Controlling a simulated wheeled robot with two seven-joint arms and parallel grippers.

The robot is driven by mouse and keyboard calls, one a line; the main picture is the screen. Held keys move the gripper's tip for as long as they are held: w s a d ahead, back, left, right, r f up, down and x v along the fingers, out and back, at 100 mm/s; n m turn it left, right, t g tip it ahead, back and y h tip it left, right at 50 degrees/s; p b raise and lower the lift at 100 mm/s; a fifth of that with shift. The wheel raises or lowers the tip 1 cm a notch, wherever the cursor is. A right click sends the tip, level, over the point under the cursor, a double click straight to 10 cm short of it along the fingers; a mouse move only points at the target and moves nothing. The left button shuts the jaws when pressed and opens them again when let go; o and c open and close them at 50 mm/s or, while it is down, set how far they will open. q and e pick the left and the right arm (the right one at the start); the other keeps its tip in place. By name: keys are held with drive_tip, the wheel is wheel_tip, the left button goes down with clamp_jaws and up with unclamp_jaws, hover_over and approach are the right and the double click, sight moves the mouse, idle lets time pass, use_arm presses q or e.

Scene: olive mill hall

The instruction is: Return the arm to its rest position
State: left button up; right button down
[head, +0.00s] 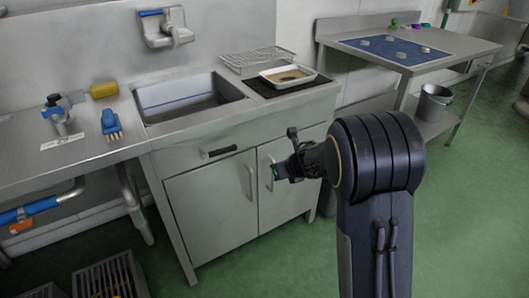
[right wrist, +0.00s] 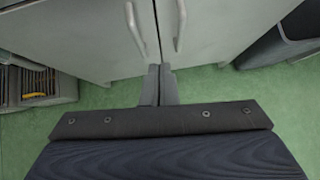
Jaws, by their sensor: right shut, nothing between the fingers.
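My right arm reaches in from the lower right of the head view, bent at a large dark joint. My right gripper (head: 278,172) is in front of the sink cabinet's doors (head: 214,204), below the counter. In the right wrist view its two fingers (right wrist: 160,70) lie side by side, shut with nothing between them. The cabinet doors and their handles show beyond the fingertips; I cannot tell the exact gap. My left gripper is not in either view.
The sink (head: 190,97) is set in the counter, with a white tray (head: 288,76) and a wire rack (head: 257,57) beside it. A blue brush (head: 111,123) lies on the left bench. A steel table (head: 460,44) stands back right, a bucket (head: 432,103) below. Green floor is open at right.

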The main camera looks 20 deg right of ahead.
drive_tip(key=s+d+r+m+h, duration=0.1)
drive_tip(key=s+d+r+m, duration=0.25)
drive_tip(key=s+m, duration=0.6)
drive_tip(key=s+d+r+m+h, duration=0.1)
drive_tip(key=s+d+r+m, duration=0.25)
drive_tip(key=m, duration=1.05)
drive_tip(key=s+a+m+g+y, duration=0.1)
drive_tip(key=s+a+m+y, duration=0.1)
drive_tip(key=s+a+m, duration=0.4)
drive_tip(key=s+a+m+g+y, duration=0.1)
drive_tip(key=s+a+m, duration=0.25)
drive_tip(key=s, duration=0.55)
drive_tip(key=s+a+m+g+y, duration=0.1)
drive_tip(key=s+a+m+y, duration=0.1)
drive_tip(key=s+a+m, duration=0.35)
wheel_tip(320, 180, up, 19)
drive_tip(key=s+d+p, duration=0.1)
drive_tip(key=s+p, duration=0.1)
drive_tip(key=p, duration=1.7)
drive_tip(key=shift+p, duration=0.4)
